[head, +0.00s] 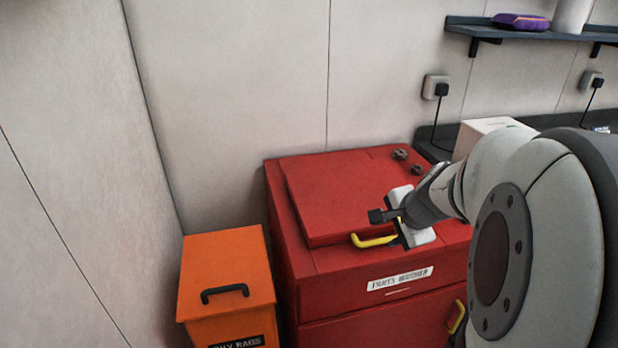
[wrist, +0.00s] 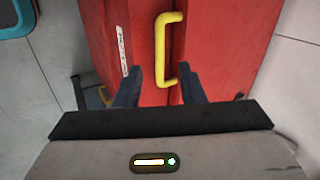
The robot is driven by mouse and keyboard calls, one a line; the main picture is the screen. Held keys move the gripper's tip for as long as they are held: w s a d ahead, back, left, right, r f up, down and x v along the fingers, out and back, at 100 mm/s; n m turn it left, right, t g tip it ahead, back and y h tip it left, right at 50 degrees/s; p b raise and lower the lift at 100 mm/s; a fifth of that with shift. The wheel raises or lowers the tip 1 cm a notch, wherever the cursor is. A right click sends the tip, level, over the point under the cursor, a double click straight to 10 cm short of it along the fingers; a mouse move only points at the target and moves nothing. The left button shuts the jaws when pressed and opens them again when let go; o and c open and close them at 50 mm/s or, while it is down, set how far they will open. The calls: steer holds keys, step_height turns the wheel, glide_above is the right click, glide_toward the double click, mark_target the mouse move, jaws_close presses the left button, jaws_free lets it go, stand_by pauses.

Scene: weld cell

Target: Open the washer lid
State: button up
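The red parts washer (head: 330,262) stands against the wall, its label on the front. Its red lid (head: 345,195) lies down on top, closed as far as I can see. A yellow lid handle (head: 372,241) sticks out at the lid's front edge. My gripper (head: 388,213) is at the handle's right end in the head view and covers part of it. In the wrist view the yellow handle (wrist: 160,48) lies ahead, its lower end between the two dark fingertips (wrist: 160,78). The fingers are apart and not closed on it; whether either touches it is unclear.
An orange rag bin (head: 228,280) with a black handle stands left of the washer. Dark knobs (head: 400,154) sit at the lid's back right. A second yellow handle (head: 457,316) is on the washer's front. A wall shelf (head: 540,32) hangs at upper right.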

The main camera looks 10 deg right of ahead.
mark_target(380, 240)
steer(key=shift+m, duration=0.5)
steer(key=x, duration=0.3)
steer(key=d+b+x, duration=0.1)
steer(key=x, duration=0.4)
steer(key=shift+w+d+f+b, duration=0.2)
steer(key=shift+w+f+b, duration=0.1)
steer(key=shift+b, duration=0.1)
steer(key=shift+c, duration=0.3)
jaws_close()
